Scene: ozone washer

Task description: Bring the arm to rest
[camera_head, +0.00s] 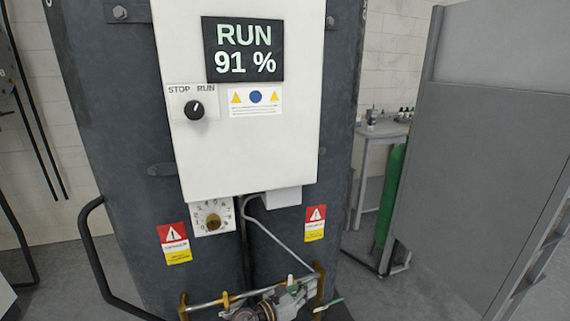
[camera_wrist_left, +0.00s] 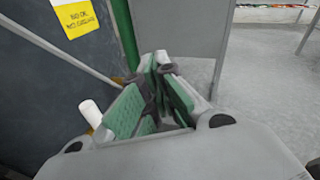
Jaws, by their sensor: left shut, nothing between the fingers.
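My left gripper (camera_wrist_left: 160,64) shows in the left wrist view, with green pads on its fingers. Its fingers are together at the tips, with nothing between them. It points toward a grey panel (camera_wrist_left: 180,30) and the floor. My right gripper is in neither view.
A dark tank carries a white control box (camera_head: 180,150) with a RUN 91 % display (camera_head: 243,49) and a knob (camera_head: 194,109). A pipe with fittings (camera_head: 270,304) crosses low in front. A black handrail (camera_head: 95,250) is left; a grey panel (camera_head: 480,170) right.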

